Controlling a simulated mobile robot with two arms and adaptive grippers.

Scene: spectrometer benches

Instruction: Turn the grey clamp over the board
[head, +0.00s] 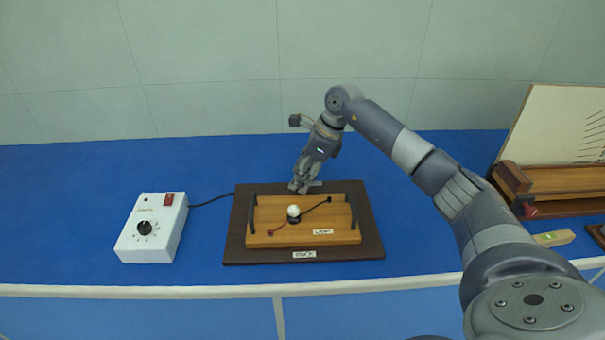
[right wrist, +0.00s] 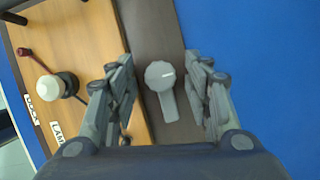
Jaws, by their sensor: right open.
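The grey clamp (right wrist: 161,78) shows in the right wrist view as a round knob with a short lever. It sits on the dark base (right wrist: 150,30) beside the wooden board (right wrist: 90,35), its lever pointing along the base and not over the board. My right gripper (right wrist: 160,95) is open, with one finger on each side of the clamp; I cannot tell whether they touch it. In the head view my right gripper (head: 302,186) is at the back edge of the board (head: 270,218), mostly hiding the clamp. My left gripper is not in view.
The board carries a white lamp (head: 293,211), a red-ended lever and two dark handles. A white control box (head: 152,228) stands to the left, its cable running to the base. A wooden stand (head: 565,180) is at the far right. The blue bench between is mostly clear.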

